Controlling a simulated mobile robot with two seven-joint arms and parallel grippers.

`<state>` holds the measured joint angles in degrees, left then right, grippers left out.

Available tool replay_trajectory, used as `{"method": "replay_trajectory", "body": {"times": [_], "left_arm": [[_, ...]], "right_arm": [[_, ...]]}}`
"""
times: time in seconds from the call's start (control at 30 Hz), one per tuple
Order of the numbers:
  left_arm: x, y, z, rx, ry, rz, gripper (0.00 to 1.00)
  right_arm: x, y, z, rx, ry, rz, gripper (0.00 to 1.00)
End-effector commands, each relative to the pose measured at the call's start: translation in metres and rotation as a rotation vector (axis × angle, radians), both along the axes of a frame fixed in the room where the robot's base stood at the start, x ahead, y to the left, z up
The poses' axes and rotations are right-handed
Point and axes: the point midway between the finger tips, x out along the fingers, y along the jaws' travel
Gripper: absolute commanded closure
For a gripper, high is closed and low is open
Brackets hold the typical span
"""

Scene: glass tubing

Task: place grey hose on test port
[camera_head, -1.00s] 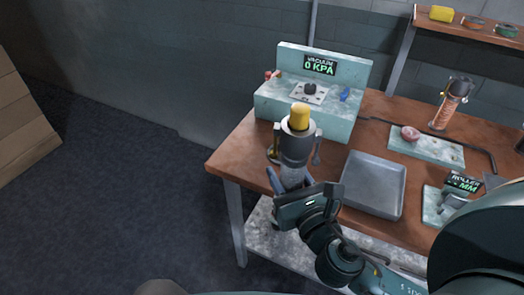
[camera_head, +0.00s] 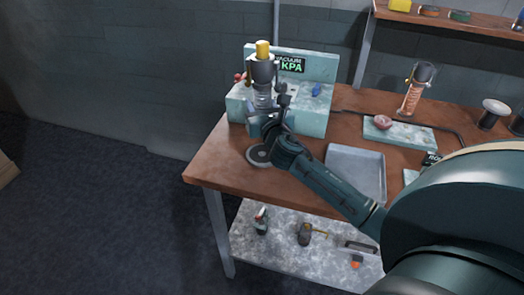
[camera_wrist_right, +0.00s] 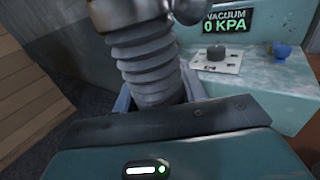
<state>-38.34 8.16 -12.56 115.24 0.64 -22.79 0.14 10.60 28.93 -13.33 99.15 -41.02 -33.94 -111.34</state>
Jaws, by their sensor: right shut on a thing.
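The grey hose (camera_head: 264,76) is a ribbed tube with metal clamps and a yellow cap (camera_head: 263,49) on top. My right gripper (camera_head: 264,118) is shut on it and holds it roughly upright before the left part of the vacuum test box (camera_head: 312,115). In the right wrist view the ribbed hose (camera_wrist_right: 145,60) rises from between the fingers; its top is cut off. The head view mostly hides the port behind the hose. My left gripper is not in view.
A "0 KPA" display and a blue knob (camera_wrist_right: 282,50) are on the box. A round metal disc (camera_head: 258,156) lies in front of it. A grey tray (camera_head: 340,184), a slab (camera_head: 408,139) and an orange canister (camera_head: 411,97) stand to the right on the brown table (camera_head: 215,168).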

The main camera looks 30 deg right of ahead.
Motion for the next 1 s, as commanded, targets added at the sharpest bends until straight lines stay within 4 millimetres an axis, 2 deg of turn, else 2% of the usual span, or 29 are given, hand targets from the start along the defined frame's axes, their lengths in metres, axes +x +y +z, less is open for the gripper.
{"method": "replay_trajectory", "body": {"times": [0.2, 0.37, 0.6, 0.8, 1.0], "left_arm": [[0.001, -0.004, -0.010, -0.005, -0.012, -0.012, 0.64], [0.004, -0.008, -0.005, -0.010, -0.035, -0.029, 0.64], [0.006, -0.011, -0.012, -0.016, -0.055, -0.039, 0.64], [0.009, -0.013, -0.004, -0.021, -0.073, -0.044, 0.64], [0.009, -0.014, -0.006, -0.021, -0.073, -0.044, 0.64]], "right_arm": [[0.001, -0.001, -0.042, 0.003, 0.001, -0.003, 0.92], [0.001, -0.001, -0.058, 0.002, -0.001, -0.003, 0.92], [0.001, -0.001, -0.090, 0.003, 0.000, -0.002, 0.92], [0.001, -0.001, -0.095, -0.002, -0.002, -0.001, 0.92], [0.001, -0.001, -0.096, -0.001, -0.001, -0.001, 0.92]]}}
